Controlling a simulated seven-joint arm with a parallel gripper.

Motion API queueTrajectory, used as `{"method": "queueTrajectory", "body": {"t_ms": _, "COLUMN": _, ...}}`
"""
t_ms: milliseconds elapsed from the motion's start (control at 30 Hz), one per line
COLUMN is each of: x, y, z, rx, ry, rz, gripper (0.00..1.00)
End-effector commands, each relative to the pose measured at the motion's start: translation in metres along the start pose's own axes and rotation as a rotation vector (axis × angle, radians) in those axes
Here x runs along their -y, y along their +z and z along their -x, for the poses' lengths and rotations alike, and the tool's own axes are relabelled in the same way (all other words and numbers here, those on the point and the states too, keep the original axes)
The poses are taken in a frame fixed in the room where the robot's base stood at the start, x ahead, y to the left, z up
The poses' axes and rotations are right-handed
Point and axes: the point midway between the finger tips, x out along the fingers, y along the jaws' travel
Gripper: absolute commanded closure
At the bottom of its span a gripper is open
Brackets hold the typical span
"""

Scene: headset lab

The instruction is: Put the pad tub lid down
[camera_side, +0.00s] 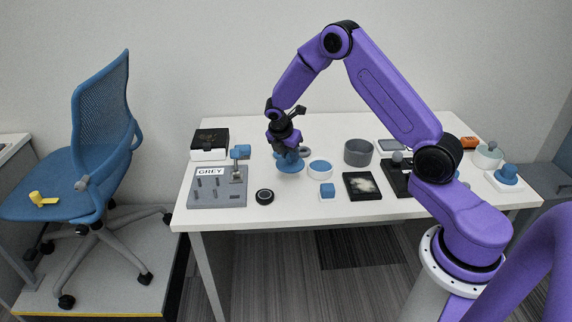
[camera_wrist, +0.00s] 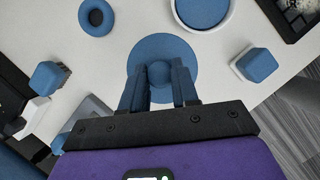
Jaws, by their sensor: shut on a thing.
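The pad tub lid is a blue disc (camera_side: 290,165) with a round knob on top. My gripper (camera_side: 287,152) points down over it and is shut on the knob. In the wrist view the lid (camera_wrist: 162,50) lies flat between the two fingers of my gripper (camera_wrist: 159,78), the knob pinched between them. The lid is low over the white table; I cannot tell whether it touches it. A round white tub with a blue inside (camera_side: 320,168) stands open just right of the lid, and it also shows in the wrist view (camera_wrist: 203,10).
A grey peg board marked GREY (camera_side: 218,192) and a black puck (camera_side: 265,196) are to the left. A grey bowl (camera_side: 358,152) stands behind.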

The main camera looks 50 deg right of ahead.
Motion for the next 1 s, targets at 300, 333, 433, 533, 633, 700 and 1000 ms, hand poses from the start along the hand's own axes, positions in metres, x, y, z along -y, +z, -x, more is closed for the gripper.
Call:
{"method": "queueTrajectory", "body": {"t_ms": 300, "x": -0.015, "y": -0.002, "z": -0.021, "rx": 0.0, "ry": 0.0, "rz": 0.0, "gripper": 1.0}}
{"method": "queueTrajectory", "body": {"t_ms": 333, "x": -0.017, "y": -0.002, "z": -0.024, "rx": 0.0, "ry": -0.001, "rz": 0.0, "gripper": 1.0}}
{"method": "queueTrajectory", "body": {"t_ms": 433, "x": -0.017, "y": -0.007, "z": -0.038, "rx": 0.0, "ry": -0.003, "rz": 0.001, "gripper": 1.0}}
{"method": "queueTrajectory", "body": {"t_ms": 533, "x": -0.017, "y": -0.012, "z": -0.048, "rx": -0.001, "ry": -0.002, "rz": 0.001, "gripper": 1.0}}
{"method": "queueTrajectory", "body": {"t_ms": 633, "x": -0.017, "y": -0.014, "z": -0.051, "rx": 0.0, "ry": 0.001, "rz": 0.0, "gripper": 1.0}}
{"method": "queueTrajectory", "body": {"t_ms": 700, "x": -0.017, "y": -0.014, "z": -0.051, "rx": 0.0, "ry": 0.001, "rz": 0.0, "gripper": 1.0}}
{"method": "queueTrajectory", "body": {"t_ms": 1000, "x": -0.017, "y": -0.015, "z": -0.054, "rx": 0.0, "ry": 0.0, "rz": 0.0, "gripper": 1.0}}
